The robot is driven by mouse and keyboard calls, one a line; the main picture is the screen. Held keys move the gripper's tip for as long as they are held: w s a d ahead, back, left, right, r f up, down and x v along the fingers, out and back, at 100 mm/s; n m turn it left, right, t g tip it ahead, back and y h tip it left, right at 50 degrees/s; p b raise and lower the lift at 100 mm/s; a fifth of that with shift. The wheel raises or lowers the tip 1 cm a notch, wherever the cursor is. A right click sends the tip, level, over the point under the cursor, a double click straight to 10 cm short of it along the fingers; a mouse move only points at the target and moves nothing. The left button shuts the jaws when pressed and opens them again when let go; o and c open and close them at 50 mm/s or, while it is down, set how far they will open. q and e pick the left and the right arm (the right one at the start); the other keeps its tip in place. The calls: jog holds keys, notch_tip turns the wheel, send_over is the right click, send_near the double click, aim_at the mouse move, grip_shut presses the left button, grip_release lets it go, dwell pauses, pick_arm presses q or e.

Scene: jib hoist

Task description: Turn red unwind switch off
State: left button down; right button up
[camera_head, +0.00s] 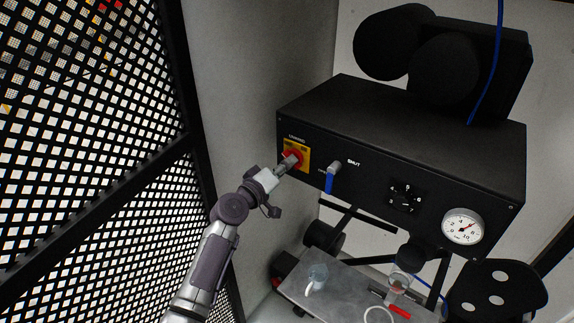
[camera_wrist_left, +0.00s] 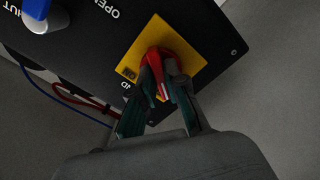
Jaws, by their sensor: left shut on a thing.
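The red unwind switch (camera_head: 291,157) sits on a yellow plate (camera_head: 303,148) at the left end of the black control box's front. My left gripper (camera_head: 287,163) reaches it from the lower left. In the left wrist view the red switch knob (camera_wrist_left: 162,62) shows on its yellow plate (camera_wrist_left: 193,57), and my left gripper (camera_wrist_left: 165,85) is shut on the knob, one finger on each side. The fingers hide part of the knob and of the lettering on the plate, so I cannot read its setting. My right gripper is not in view.
The black control box (camera_head: 400,125) also carries a blue-handled valve (camera_head: 331,178), a small dial (camera_head: 405,197) and a round gauge (camera_head: 462,226). A grey tray (camera_head: 345,300) with small items stands below. A black mesh panel (camera_head: 85,150) is close on the left.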

pick_arm(q)
jog(key=n+p, duration=0.1)
jog(key=n, duration=0.5)
jog(key=shift+n, duration=0.4)
dwell(0.3)
jog(key=c, duration=1.2)
grip_release()
jog(key=v, duration=1.2)
